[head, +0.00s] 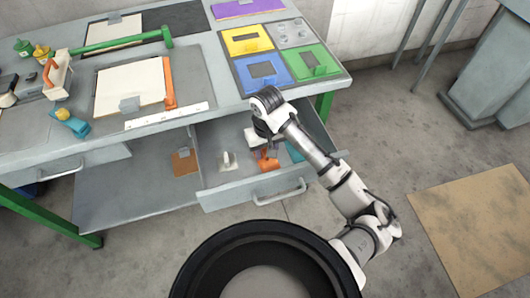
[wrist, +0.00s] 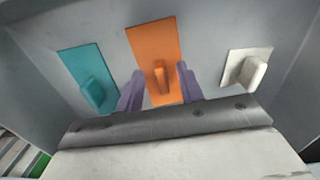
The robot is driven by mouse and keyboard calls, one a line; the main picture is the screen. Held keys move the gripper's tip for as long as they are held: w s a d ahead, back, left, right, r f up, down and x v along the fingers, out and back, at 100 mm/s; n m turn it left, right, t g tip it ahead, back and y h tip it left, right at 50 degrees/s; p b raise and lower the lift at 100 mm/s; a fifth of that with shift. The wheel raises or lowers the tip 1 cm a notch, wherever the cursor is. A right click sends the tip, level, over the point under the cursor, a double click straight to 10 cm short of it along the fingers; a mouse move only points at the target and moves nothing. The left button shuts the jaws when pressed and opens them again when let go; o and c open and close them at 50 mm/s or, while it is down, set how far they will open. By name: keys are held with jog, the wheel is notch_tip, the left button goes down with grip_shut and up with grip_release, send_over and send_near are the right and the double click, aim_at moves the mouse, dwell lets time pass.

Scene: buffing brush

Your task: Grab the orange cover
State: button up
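The orange cover (wrist: 152,46) is a flat rectangular plate with an upright handle (wrist: 158,78). It lies in the open drawer, and in the head view the orange cover (head: 268,162) is partly hidden by my arm. My gripper (wrist: 160,71) is open, with one purple finger on each side of the handle. A gap shows between each finger and the handle. I cannot tell how far down the fingertips reach. In the head view my gripper (head: 257,138) is over the drawer.
In the wrist view a teal cover (wrist: 82,68) lies left of the orange one and a white cover (wrist: 246,67) lies right. The drawer front (head: 240,195) and side walls are close around. The workbench top (head: 215,92) with boards and tools is above the drawer.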

jog(key=shift+f, duration=0.65)
grip_shut()
jog(key=shift+r, duration=0.1)
